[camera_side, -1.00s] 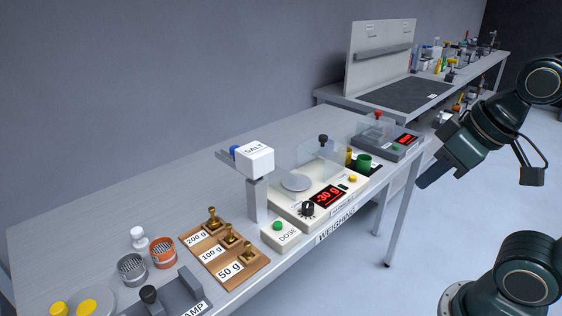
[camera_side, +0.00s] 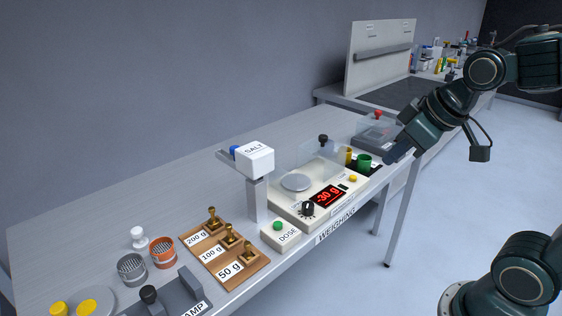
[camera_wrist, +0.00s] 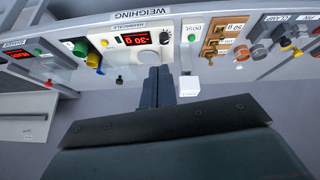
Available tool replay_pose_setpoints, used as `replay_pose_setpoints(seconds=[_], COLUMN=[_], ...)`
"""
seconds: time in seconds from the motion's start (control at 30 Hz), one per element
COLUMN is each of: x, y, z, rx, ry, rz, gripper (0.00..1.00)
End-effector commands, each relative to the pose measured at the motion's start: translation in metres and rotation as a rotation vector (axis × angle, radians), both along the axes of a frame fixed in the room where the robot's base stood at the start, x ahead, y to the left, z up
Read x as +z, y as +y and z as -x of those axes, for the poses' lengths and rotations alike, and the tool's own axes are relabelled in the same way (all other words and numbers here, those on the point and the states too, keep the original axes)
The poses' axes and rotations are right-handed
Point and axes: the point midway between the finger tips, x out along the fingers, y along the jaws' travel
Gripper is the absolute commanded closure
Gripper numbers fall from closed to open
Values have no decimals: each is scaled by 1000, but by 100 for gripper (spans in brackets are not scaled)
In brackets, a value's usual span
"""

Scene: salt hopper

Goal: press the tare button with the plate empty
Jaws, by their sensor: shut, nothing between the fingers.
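The scale (camera_side: 284,211) stands on the bench, its red display (camera_side: 327,196) reading -30 g. Its round plate (camera_side: 296,183) looks empty in the side view. A yellow button (camera_side: 353,178) sits right of the display; its label is too small to read. The yellow button also shows in the wrist view (camera_wrist: 104,43), left of the display (camera_wrist: 136,40). My gripper (camera_side: 391,157) is shut and empty, above and to the right of the yellow button, apart from it. Its fingers (camera_wrist: 157,72) point toward the scale in the wrist view and hide part of it.
A black knob (camera_side: 308,208), the DOSE button (camera_side: 277,225) and the SALT hopper (camera_side: 255,158) are to the left. Brass weights (camera_side: 229,236) stand farther left. A clear shield (camera_side: 316,160) stands behind the plate.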

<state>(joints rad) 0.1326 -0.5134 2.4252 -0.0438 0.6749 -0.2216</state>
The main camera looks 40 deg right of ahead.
Motion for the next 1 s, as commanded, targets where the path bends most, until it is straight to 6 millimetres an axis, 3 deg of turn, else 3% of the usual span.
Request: replay_pose_setpoints(seconds=[0.5, 1.0], x=[-22, -67], y=[-59, -140], z=[-91, -156], rx=[105, 178], ry=[-66, -125], rz=[134, 278], gripper=[100, 100])
